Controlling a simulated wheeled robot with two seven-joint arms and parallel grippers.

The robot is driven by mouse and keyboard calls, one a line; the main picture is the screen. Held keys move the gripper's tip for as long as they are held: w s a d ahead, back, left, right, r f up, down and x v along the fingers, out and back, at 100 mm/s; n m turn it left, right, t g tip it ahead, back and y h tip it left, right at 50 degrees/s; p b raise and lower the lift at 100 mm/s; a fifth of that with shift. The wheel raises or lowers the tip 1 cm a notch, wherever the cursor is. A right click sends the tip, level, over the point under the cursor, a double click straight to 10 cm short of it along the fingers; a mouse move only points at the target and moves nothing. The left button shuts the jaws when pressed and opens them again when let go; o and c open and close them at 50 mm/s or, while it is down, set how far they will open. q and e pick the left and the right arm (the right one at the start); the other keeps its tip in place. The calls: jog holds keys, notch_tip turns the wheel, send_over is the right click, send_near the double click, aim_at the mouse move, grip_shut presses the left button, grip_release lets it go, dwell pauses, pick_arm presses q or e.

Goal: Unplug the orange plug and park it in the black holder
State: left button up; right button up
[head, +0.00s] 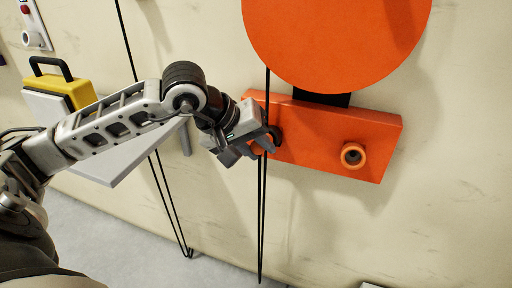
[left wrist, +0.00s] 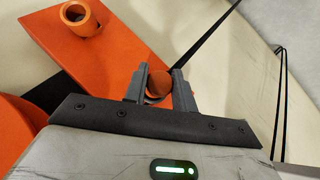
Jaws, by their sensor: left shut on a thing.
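My left gripper (head: 260,148) is at the left end of the orange wall plate (head: 325,140). Its fingers are shut on the orange plug, a small round orange piece that shows between them in the left wrist view (left wrist: 158,82). A dark round part (head: 275,135) sits on the plate right beside the fingertips; I cannot tell whether it is the black holder. I cannot tell whether the plug is still seated, as the gripper hides its far end. An orange ring-shaped socket (head: 353,155) sticks out at the plate's right; it looks empty. My right gripper is out of view.
A large orange disc (head: 337,40) hangs above the plate, with a black strip (head: 322,98) below it. Black cables (head: 262,215) hang down the cream wall near the gripper. A yellow case (head: 62,88) and a grey shelf (head: 125,165) are on the left.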

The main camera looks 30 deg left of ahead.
pick_arm(q)
jog(key=shift+w+a+f+b, duration=0.15)
jog(key=shift+w+f, duration=0.15)
jog(key=shift+w, duration=0.45)
jog(key=shift+w+a+f+b, duration=0.15)
jog(key=shift+w+f, duration=0.1)
jog(key=shift+w, duration=0.45)
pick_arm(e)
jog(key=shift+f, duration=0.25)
pick_arm(q)
jog(key=o, duration=1.1)
jog(key=shift+s+a+r, duration=0.2)
jog(key=shift+a+r, duration=0.05)
jog(key=shift+r, duration=0.1)
jog(key=b+v, duration=0.4)
jog(key=v, duration=1.1)
jog(key=shift+s+d, duration=0.1)
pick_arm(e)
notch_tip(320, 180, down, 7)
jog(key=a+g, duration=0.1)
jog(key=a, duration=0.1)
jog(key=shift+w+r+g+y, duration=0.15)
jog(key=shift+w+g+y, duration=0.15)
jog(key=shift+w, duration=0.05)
